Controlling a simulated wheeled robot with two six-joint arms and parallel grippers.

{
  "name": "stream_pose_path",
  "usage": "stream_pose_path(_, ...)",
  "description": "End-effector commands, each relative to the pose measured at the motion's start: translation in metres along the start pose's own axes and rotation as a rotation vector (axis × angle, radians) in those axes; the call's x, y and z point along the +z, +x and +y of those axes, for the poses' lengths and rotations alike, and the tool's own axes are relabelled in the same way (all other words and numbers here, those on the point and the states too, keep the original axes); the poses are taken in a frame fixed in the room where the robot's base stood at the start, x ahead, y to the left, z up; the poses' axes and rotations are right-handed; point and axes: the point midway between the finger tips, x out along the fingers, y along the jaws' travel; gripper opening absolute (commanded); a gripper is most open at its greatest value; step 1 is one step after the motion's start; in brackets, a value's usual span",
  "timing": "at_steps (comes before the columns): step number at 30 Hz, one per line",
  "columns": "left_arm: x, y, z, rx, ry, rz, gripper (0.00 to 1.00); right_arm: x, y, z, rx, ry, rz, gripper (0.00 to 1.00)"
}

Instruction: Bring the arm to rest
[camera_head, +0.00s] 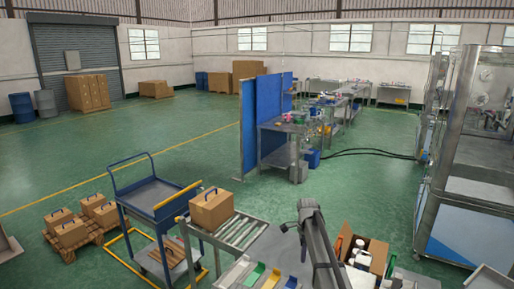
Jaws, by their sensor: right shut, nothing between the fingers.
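My right arm (322,245) rises from the bottom edge, right of centre, and bends at its top. My right gripper (286,227) is at the left side of that bend, small in the view. It is shut and holds nothing. It is above the grey worktop, right of the roller conveyor (243,228) and left of an open cardboard box with white bottles (358,250). It appears apart from both. My left gripper is not in view.
A closed carton (211,209) sits on the conveyor's left end. Coloured trays (254,275) lie at the worktop's front. A blue trolley (153,193) stands left, a glass-walled machine (471,150) right. Open green floor (160,125) lies beyond.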

Motion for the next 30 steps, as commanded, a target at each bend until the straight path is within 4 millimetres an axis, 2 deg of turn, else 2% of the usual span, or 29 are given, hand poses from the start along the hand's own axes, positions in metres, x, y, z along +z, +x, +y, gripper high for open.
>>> stream_pose_path(1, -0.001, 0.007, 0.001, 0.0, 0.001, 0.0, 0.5, 0.009, 0.007, 0.022, 0.002, -0.072, 0.003, 0.0)
stream_pose_path(5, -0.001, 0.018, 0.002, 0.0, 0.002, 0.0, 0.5, 0.033, 0.018, 0.07, 0.008, -0.311, 0.014, 0.0)
stream_pose_path(8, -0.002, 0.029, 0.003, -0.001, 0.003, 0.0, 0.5, 0.054, 0.03, 0.123, 0.017, -0.563, 0.025, 0.0)
stream_pose_path(12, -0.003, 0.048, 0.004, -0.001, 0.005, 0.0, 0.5, 0.08, 0.049, 0.212, 0.039, -1.007, 0.039, 0.0)
stream_pose_path(15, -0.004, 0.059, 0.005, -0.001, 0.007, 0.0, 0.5, 0.089, 0.06, 0.268, 0.057, -1.307, 0.048, 0.0)
stream_pose_path(18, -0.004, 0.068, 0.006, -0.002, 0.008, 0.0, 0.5, 0.095, 0.069, 0.313, 0.074, -1.562, 0.052, 0.0)
stream_pose_path(21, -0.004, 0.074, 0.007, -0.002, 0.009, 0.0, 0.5, 0.096, 0.075, 0.345, 0.089, -1.753, 0.055, 0.0)
stream_pose_path(24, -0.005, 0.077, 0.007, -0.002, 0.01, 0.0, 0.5, 0.096, 0.078, 0.364, 0.1, -1.879, 0.056, 0.0)
stream_pose_path(30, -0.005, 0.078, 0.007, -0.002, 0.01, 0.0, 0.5, 0.097, 0.079, 0.373, 0.108, -1.961, 0.056, 0.0)
